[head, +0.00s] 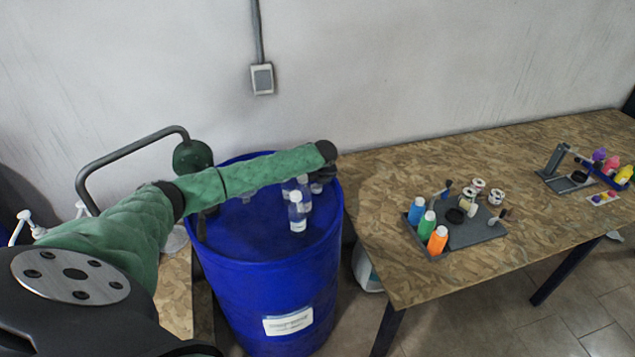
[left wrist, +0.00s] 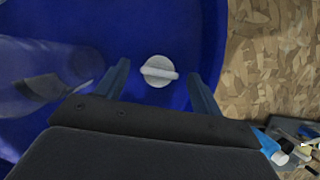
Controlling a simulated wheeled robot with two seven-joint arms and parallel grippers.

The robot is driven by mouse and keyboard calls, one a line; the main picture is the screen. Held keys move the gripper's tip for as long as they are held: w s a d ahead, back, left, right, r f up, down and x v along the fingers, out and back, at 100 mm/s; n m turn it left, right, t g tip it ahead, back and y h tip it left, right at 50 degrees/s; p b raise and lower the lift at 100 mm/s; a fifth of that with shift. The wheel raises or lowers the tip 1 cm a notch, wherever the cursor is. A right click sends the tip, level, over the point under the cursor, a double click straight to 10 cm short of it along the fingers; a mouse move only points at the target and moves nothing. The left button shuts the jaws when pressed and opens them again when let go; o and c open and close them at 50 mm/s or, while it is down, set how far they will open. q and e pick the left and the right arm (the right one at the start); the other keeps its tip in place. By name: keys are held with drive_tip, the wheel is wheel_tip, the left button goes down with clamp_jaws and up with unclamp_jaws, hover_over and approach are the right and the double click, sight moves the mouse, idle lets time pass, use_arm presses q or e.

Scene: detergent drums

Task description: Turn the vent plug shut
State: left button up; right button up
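The vent plug (left wrist: 159,71) is a small round white cap with a raised bar across it, set in the blue drum top. The bar lies nearly crosswise in the left wrist view. In the head view the plug is hidden by my left arm and gripper. My left gripper (head: 322,180) is over the right part of the blue drum (head: 265,290). In the left wrist view its two fingers (left wrist: 158,78) stand apart, one on each side of the plug, with visible gaps and nothing held. My right gripper is in neither view.
Clear bottles with white caps (head: 297,215) stand on the drum top, close to my left gripper; one shows in the left wrist view (left wrist: 45,85). A wooden table (head: 375,205) at the right carries a grey tray (head: 470,232) with coloured bottles. A wall stands behind.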

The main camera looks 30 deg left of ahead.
use_arm(q)
drive_tip(key=shift+s+d+r+b, duration=0.15)
drive_tip(key=shift+d+r+b, duration=0.05)
drive_tip(key=shift+r+b, duration=0.3)
drive_tip(key=b+v, duration=0.3)
drive_tip(key=v, duration=0.3)
drive_tip(key=shift+r, duration=0.35)
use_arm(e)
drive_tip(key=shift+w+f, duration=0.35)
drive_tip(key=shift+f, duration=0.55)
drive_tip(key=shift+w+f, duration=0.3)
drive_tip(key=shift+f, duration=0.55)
use_arm(q)
drive_tip(key=shift+s+d, duration=0.1)
drive_tip(key=shift+d, duration=0.05)
